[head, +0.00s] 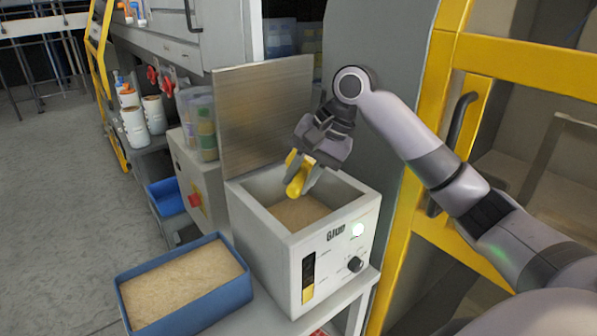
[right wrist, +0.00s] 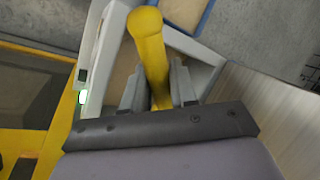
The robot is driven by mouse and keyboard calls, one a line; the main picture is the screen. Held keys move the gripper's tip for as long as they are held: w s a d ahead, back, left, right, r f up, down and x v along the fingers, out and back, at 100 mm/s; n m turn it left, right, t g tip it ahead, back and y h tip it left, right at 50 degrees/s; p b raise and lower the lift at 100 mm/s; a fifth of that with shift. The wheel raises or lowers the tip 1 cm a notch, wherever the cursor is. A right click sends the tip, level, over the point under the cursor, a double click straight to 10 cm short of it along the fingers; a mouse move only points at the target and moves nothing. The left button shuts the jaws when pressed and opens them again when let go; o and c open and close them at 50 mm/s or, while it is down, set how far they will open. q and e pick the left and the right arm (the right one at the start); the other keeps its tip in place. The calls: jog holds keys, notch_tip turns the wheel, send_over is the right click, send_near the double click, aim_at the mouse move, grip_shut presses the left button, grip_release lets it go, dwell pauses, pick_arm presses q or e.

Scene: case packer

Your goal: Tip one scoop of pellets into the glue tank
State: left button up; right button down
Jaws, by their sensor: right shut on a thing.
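The glue tank (head: 276,243) is a white box marked "Glue" with its metal lid (head: 265,115) standing open at the back. Tan pellets (head: 297,211) show inside it. My right gripper (head: 304,172) is over the tank opening, shut on a yellow handle (head: 296,186). The handle also shows between the fingers (right wrist: 158,88) in the right wrist view (right wrist: 148,45). I take it for the scoop's handle; the scoop's bowl cannot be made out. A blue bin (head: 186,318) of tan pellets (head: 182,284) stands left of the tank. My left gripper is not in view.
The open lid stands close behind my right gripper. A yellow-framed machine door (head: 527,62) with a dark handle is at the right. White canisters (head: 135,128), clear containers (head: 203,127) and a smaller blue bin (head: 167,197) stand at the left.

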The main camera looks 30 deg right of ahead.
jog(key=shift+s+f+t+y, duration=0.15)
jog(key=shift+f+t+y, duration=0.15)
jog(key=shift+t+y, duration=0.45)
jog(key=shift+s+d+f+m+t+y+b, duration=0.25)
jog(key=shift+t+y+b, duration=1)
jog(key=shift+b, duration=2.15)
jog(key=shift+w+a+f+m+t+y+b, duration=0.25)
jog(key=shift+t+y+b, duration=1)
jog(key=shift+b, duration=2.15)
jog(key=shift+s+d+f+t+y+b, duration=0.3)
jog(key=shift+t+y+b, duration=0.35)
jog(key=shift+t+b, duration=1.95)
jog(key=shift+w+a+g+b, duration=0.1)
jog(key=shift+a+g+b, duration=0.05)
jog(key=shift+g+b, duration=0.7)
jog(key=shift+r, duration=0.15)
